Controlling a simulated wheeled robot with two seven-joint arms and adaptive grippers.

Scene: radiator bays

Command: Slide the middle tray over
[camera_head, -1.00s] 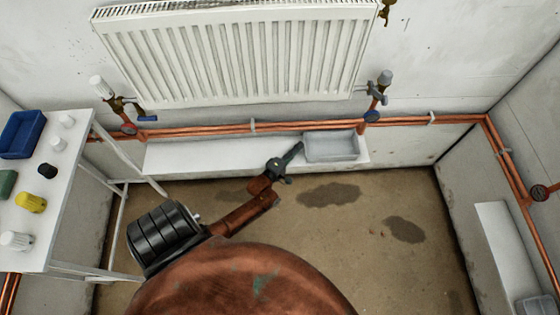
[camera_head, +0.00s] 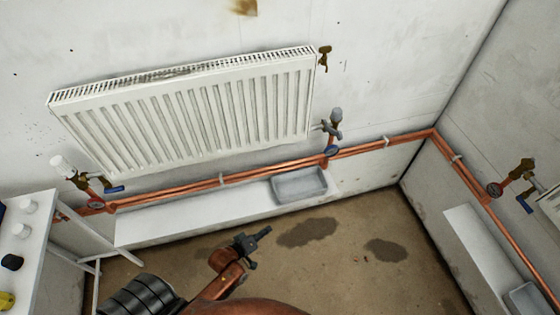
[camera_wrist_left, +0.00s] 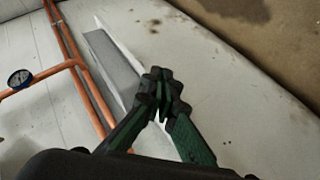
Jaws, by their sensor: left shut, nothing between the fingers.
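The grey tray (camera_head: 300,186) sits on the white ledge (camera_head: 190,217) under the radiator, near the ledge's right end. It looks empty. My left gripper (camera_head: 265,233) is shut and empty. In the head view it shows below the tray and a little left of it, over the floor in front of the ledge, with a visible gap to the tray. In the left wrist view, the fingertips (camera_wrist_left: 160,84) are together with nothing between them. My right gripper is not in view.
A white radiator (camera_head: 190,115) hangs above the ledge, with copper pipes (camera_head: 250,178) and valves between. Another grey tray (camera_head: 525,298) is on a ledge at the right wall. A white table (camera_head: 38,230) with small items stands at left. Dark patches mark the floor.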

